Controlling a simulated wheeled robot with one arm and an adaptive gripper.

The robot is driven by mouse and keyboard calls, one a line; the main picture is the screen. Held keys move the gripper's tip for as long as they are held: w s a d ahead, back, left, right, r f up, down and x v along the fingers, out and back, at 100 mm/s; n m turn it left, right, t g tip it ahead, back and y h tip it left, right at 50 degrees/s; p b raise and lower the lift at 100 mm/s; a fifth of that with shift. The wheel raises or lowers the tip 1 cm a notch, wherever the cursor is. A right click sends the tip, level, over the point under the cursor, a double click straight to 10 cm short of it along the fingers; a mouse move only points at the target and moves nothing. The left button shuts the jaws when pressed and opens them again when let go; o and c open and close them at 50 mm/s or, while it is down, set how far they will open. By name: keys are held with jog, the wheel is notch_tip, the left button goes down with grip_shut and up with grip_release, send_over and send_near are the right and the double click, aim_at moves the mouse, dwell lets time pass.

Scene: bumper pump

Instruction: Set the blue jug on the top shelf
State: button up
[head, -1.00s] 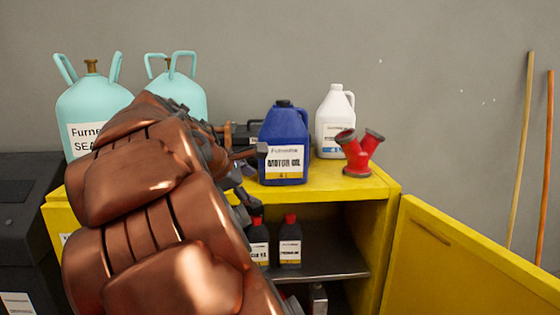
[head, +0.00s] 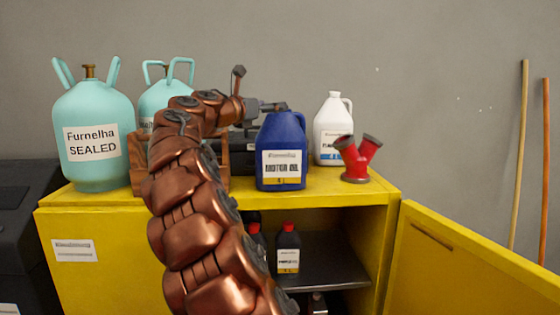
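The blue jug (head: 283,140), with a "Motor oil" label, stands upright on top of the yellow cabinet (head: 340,187). My gripper (head: 272,106) is at the top of the jug, level with its cap area, and reaches it from the left. The fingers are small and partly merge with the jug's top, so I cannot see whether they grip it. The cabinet is open at the front right, with a dark inner shelf (head: 335,272) inside. My arm hides the left part of the opening.
A white jug (head: 332,125) and a red Y-shaped fitting (head: 356,158) stand right of the blue jug. Teal tanks (head: 92,112) stand at left. The yellow door (head: 465,265) stands open.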

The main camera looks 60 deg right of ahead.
jog(key=d, duration=0.5)
jog(key=shift+w+f+p, duration=0.1)
jog(key=shift+f+p, duration=0.2)
jog(key=shift+d, duration=0.5)
grip_shut()
